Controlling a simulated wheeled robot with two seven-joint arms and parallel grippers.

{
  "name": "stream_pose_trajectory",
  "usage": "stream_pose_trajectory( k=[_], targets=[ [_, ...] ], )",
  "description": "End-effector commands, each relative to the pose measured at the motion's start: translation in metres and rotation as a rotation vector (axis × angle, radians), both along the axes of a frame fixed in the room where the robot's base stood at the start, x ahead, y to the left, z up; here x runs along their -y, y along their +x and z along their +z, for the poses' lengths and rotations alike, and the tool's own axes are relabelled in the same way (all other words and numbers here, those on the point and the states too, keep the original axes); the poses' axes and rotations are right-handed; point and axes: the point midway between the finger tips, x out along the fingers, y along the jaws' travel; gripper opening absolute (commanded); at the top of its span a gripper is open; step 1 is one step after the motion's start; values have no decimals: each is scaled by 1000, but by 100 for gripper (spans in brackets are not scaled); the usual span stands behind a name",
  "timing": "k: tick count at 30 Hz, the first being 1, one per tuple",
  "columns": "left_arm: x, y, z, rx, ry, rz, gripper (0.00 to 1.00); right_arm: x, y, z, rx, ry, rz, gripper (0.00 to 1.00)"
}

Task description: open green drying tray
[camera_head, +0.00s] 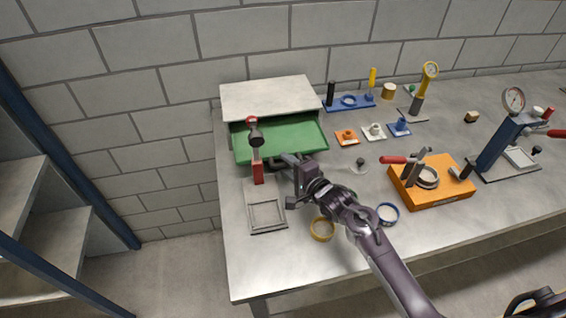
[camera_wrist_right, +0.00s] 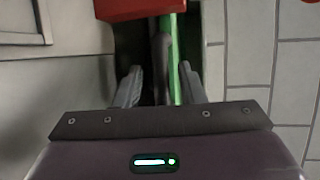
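The green drying tray (camera_head: 283,137) sits in a pale box-like housing (camera_head: 268,97) at the back left of the table. Its green front part sticks out below the housing's top. My right gripper (camera_head: 286,160) is at the tray's front edge. In the right wrist view its two fingers (camera_wrist_right: 159,88) stand apart. A dark upright bar (camera_wrist_right: 161,62) and a thin green strip (camera_wrist_right: 174,60) of the tray show between them. I cannot tell whether the fingers touch the bar.
A stand with a red post (camera_head: 258,173) and dark round head rises just left of my right gripper, partly in front of the tray. A yellow ring (camera_head: 322,229), a blue ring (camera_head: 388,214) and an orange block (camera_head: 432,185) lie to the right.

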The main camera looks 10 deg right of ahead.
Motion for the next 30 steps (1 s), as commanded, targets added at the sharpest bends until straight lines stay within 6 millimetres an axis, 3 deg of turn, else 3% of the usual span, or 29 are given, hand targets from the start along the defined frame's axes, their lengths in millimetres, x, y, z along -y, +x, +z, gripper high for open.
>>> stream_pose_trajectory(
  k=[3,10,30],
  targets=[
    [0,1,-6,1,0,0,36,8,-20,1,-3,-1,0,36],
    [0,1,-10,2,-1,1,36,18,-43,7,-4,-1,1,36],
    [1,5,-9,8,-1,1,36,19,-46,9,-3,-1,1,36]
  ],
)
